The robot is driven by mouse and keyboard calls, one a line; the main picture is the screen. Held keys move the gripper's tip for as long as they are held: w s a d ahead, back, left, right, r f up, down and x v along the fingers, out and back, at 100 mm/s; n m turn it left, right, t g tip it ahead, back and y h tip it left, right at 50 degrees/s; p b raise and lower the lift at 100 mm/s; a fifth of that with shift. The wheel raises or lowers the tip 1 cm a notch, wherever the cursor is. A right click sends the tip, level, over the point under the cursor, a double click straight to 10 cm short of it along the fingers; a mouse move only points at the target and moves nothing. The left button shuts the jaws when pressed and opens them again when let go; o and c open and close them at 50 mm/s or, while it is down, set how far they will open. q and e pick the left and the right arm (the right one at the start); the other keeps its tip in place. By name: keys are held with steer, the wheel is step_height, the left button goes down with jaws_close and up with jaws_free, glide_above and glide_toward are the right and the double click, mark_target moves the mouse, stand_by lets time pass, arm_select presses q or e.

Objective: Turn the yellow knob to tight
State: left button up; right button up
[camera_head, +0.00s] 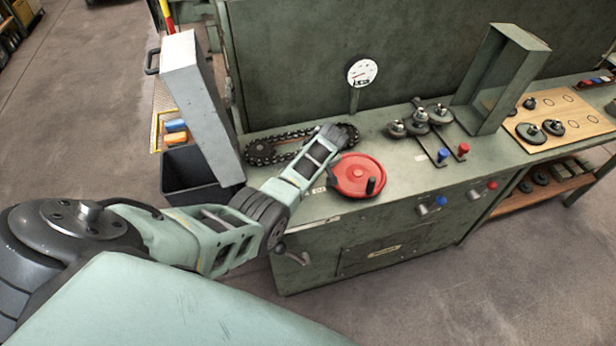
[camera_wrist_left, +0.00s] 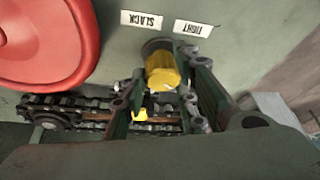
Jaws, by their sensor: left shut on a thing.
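The yellow knob (camera_wrist_left: 162,72) shows in the left wrist view, on the green panel below two white labels. The SLACK label (camera_wrist_left: 142,20) is at the left and the TIGHT label (camera_wrist_left: 193,28) at the right, both upside down in this view. My left gripper (camera_wrist_left: 164,84) has its fingers on both sides of the knob and is shut on it. In the head view my left gripper (camera_head: 345,133) reaches over the bench beside the chain and hides the knob. I cannot tell which label the knob points to. My right gripper is not in view.
A red handwheel (camera_head: 358,176) sits close beside my left gripper. A black chain (camera_head: 268,152) runs behind it, with a small yellow piece (camera_wrist_left: 140,113) near it. A dial gauge (camera_head: 362,71), several gears (camera_head: 420,116) and levers stand on the bench (camera_head: 400,172).

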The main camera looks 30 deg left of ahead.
arm_select(q)
steer(key=n+g+b, duration=0.1)
steer(key=n+b, duration=0.2)
steer(key=w+n+g+b, duration=0.1)
steer(key=n+b, duration=0.2)
steer(key=b, duration=0.1)
steer(key=shift+f, duration=0.1)
steer(key=shift+c, duration=0.2)
steer(key=shift+a+r+n+g+b, duration=0.15)
steer(key=shift+n+b, duration=0.25)
steer(key=shift+b, duration=0.2)
steer(key=shift+r+n+g+b, duration=0.15)
steer(key=shift+n+b, duration=0.25)
steer(key=shift+b, duration=0.2)
steer(key=shift+o, duration=0.2)
steer(key=shift+w+a+r, duration=0.1)
steer(key=o, duration=0.8)
steer(key=shift+o, duration=1.1)
steer(key=shift+f, duration=0.2)
